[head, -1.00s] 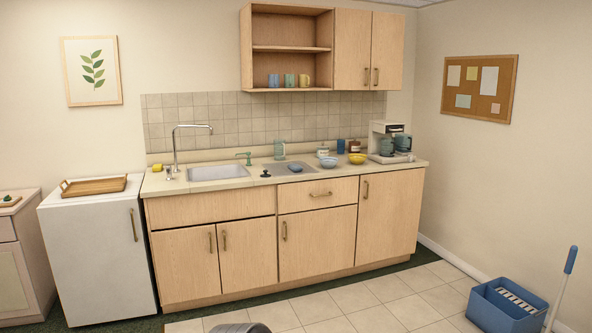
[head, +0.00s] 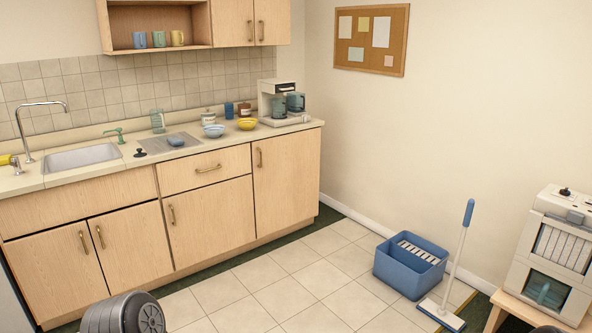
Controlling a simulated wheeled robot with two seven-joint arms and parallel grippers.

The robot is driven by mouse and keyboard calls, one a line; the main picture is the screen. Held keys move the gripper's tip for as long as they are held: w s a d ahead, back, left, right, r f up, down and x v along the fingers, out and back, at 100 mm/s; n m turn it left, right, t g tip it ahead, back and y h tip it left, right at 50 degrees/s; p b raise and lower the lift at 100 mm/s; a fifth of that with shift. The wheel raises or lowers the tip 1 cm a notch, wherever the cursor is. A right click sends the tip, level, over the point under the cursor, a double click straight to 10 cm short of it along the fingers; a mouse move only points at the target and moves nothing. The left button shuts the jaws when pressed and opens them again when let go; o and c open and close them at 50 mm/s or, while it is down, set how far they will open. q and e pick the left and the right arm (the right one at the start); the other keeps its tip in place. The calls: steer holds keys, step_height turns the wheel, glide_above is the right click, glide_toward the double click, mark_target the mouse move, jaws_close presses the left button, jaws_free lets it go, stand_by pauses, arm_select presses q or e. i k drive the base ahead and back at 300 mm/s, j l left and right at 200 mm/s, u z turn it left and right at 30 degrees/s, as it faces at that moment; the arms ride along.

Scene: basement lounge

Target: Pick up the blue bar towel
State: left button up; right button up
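I see no blue bar towel in the head view. None of these looks like a towel.
A blue bucket (head: 408,276) stands on the tiles by the right wall, with a blue-handled mop (head: 457,254) beside it. A pale appliance (head: 548,253) sits on a low wooden stand (head: 535,313) at far right. The tiled floor (head: 290,272) between is clear.

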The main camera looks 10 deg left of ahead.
mark_target(175, 142)
steer(key=i+u, duration=0.1)
steer(key=i, duration=1.05)
steer(key=i+u, duration=0.15)
steer(key=i, duration=0.45)
steer(key=i+l, duration=0.1)
steer(key=i, duration=0.5)
steer(key=i+l+u, duration=0.15)
steer(key=i, duration=0.4)
steer(key=i+l+u, duration=0.1)
steer(key=i, duration=0.5)
steer(key=i+u, duration=0.3)
steer(key=i, duration=0.25)
steer(key=i+l+u, duration=0.2)
steer(key=i+u, duration=0.15)
steer(key=i, duration=0.2)
steer(key=i+l+u, duration=0.3)
steer(key=i, duration=0.2)
